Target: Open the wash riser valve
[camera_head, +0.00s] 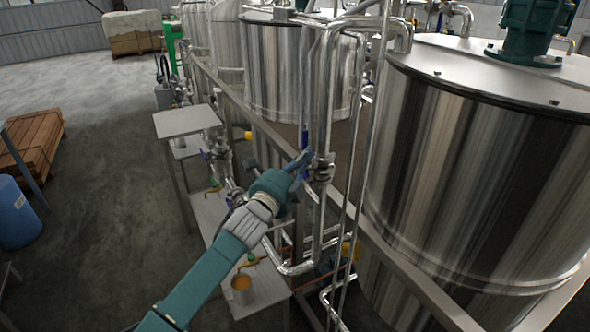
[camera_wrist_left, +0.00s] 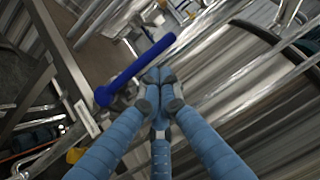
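A valve with a metal body (camera_head: 322,169) sits on a vertical steel riser pipe in the middle of the head view. My left gripper (camera_head: 303,158) is right beside it, on its left side. In the left wrist view a long blue lever handle (camera_wrist_left: 140,68) runs diagonally, just left of the fingertips. My left gripper's blue fingers (camera_wrist_left: 158,84) come together at their tips, with nothing visible between them. I cannot tell whether they touch the handle. My right gripper is in neither view.
A large steel tank (camera_head: 480,170) stands close on the right, another tank (camera_head: 290,75) behind the pipes. A blue drum (camera_head: 15,215) and open floor lie further left.

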